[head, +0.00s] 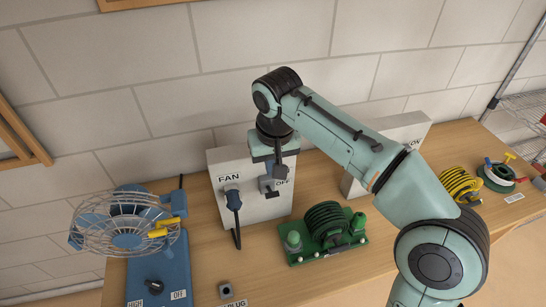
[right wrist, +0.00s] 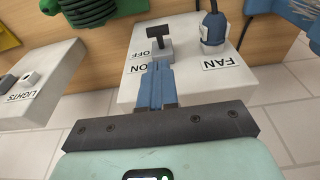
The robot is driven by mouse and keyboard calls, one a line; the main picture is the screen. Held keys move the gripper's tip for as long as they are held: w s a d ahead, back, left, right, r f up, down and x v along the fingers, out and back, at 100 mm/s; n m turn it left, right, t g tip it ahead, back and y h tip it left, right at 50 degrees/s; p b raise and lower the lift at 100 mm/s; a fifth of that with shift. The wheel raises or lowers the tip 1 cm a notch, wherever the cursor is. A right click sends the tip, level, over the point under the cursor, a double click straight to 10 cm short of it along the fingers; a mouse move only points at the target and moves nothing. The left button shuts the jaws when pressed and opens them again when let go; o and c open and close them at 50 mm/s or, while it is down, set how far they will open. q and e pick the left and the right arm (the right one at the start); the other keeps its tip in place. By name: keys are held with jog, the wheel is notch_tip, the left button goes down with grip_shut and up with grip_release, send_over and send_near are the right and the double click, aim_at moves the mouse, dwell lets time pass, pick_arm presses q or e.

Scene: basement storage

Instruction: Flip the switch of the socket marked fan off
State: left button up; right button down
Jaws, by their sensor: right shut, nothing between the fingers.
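The white socket box marked FAN (head: 222,166) stands on the bench against the wall, and it also shows in the right wrist view (right wrist: 215,82). A blue plug (head: 233,200) with a dark cable sits in its left side. Its switch (head: 268,187) is on the right, beside an OFF label; in the right wrist view the dark T-shaped lever (right wrist: 159,36) stands out at the OFF end, away from the ON label. My right gripper (head: 279,172) is shut and empty, just above the switch; its blue fingertips (right wrist: 157,66) lie by the ON label, apart from the lever's bar.
A caged fan (head: 125,225) on a blue base stands left. A green hose reel (head: 325,222) stands in front to the right. A second white box (head: 400,130), marked LIGHTS in the right wrist view (right wrist: 40,80), is partly behind my right arm. Yellow cable (head: 459,185) lies farther right.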

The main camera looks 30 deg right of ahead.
aim_at(272, 192)
notch_tip(272, 192, down, 5)
jog(key=shift+f+b, duration=0.1)
jog(key=shift+b, duration=0.45)
jog(key=shift+s+f, duration=0.15)
jog(key=shift+f, duration=0.5)
